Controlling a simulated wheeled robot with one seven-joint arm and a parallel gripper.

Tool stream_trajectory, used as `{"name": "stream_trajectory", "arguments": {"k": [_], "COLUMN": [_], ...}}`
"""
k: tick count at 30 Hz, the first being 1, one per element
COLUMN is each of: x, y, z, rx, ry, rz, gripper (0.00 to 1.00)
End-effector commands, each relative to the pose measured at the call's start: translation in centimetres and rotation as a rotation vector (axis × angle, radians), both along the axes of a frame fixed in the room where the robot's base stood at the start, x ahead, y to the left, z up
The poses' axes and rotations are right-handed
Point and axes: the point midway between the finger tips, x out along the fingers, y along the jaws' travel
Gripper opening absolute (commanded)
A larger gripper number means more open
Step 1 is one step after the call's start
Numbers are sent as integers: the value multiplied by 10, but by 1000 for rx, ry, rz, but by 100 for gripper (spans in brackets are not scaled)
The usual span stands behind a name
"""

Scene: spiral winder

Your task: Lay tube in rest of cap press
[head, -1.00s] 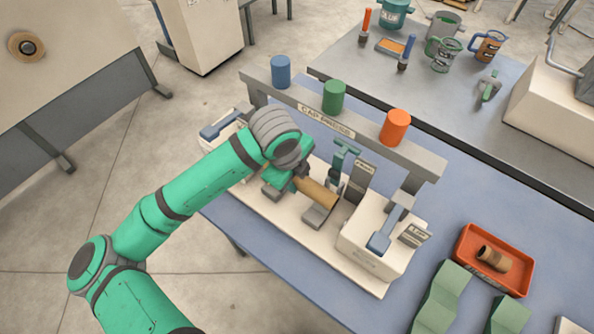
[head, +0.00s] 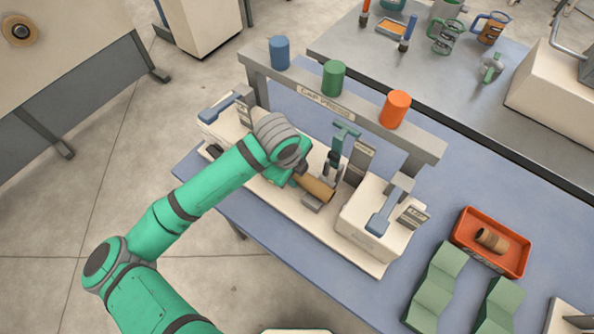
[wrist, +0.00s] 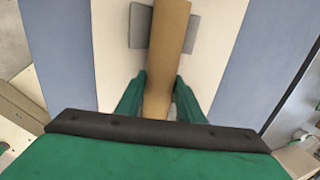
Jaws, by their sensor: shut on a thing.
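The tube (head: 316,187) is a plain brown cylinder. My gripper (wrist: 159,88) is shut on it, with a green finger on each side, and the tube (wrist: 167,40) points away from me in the wrist view. The cap press (head: 352,237) is a long cream base with a grey rail above. Its grey rest (wrist: 140,27) shows on both sides of the tube's far part, so the tube lies over it. The rest (head: 314,204) is partly covered by the tube in the head view. I cannot tell whether they touch. My arm hides the tube's near end in the head view.
A green clamp lever (head: 345,131) stands behind the tube. A cream block with a blue lever (head: 380,222) stands to its right. Blue, green and orange caps (head: 395,109) top the rail. An orange tray (head: 465,255) holds another brown piece, near green blocks (head: 437,285).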

Motion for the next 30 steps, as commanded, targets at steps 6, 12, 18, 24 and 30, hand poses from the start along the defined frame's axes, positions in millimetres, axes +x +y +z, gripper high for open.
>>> {"name": "stream_trajectory", "arguments": {"k": [6,12,18,24,30], "x": [0,0,-1,-7,-14], "y": [0,0,1,6,10], "z": [0,0,5,33,70], "rx": [0,0,1,1,1], "ry": [0,0,-1,-2,-3], "rz": [0,0,0,0,-2], "gripper": [53,56,56,56,56]}}
